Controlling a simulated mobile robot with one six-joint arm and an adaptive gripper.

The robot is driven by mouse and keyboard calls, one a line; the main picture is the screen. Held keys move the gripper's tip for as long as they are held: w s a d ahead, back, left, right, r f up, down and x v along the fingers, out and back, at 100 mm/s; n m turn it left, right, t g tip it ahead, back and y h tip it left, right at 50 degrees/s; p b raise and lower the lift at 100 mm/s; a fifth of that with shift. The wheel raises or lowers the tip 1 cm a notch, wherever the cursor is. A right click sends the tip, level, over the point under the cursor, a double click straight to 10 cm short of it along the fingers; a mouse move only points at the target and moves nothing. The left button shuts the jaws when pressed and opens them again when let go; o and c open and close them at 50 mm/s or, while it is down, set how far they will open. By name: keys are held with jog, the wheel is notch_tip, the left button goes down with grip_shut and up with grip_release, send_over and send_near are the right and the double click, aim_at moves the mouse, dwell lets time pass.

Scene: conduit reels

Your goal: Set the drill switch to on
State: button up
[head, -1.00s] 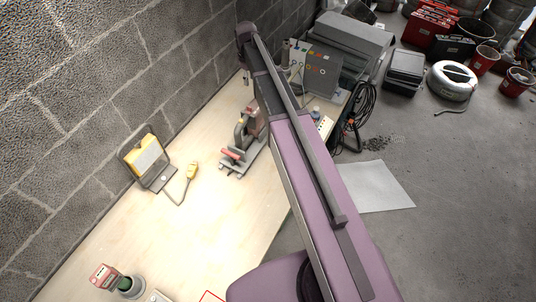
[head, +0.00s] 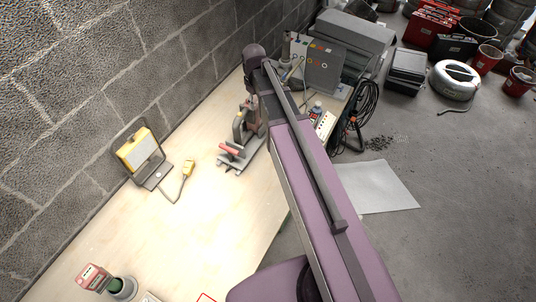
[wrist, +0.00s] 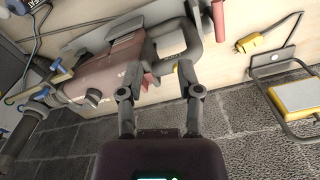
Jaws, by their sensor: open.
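The drill is a reddish-brown tool (head: 251,112) held in a grey stand on the workbench. In the wrist view the drill body (wrist: 112,72) fills the upper left, with a dark round knob and a curved dark handle. I cannot clearly make out the drill switch or its setting. My gripper (wrist: 156,80) is open, its two dark fingers apart in front of the drill and close to the handle. In the head view my arm's end is near the drill and the fingers are hidden.
A yellow work lamp (head: 140,148) and a yellow plug (head: 188,168) lie left of the drill. A grey panel box (head: 322,68) and a power strip (head: 322,124) stand beyond my arm. The block wall runs close behind the bench. The bench's front-left middle is clear.

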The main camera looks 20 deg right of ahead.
jog(key=s+f+m+b, duration=0.2)
jog(key=s+f+b, duration=0.2)
jog(key=s, duration=0.3)
jog(key=s+f+m+b, duration=0.3)
jog(key=s+f+b, duration=0.1)
jog(key=s, duration=0.4)
jog(key=shift+s+f+b, duration=0.3)
jog(key=shift+f+b, duration=0.05)
jog(key=shift+f, duration=0.3)
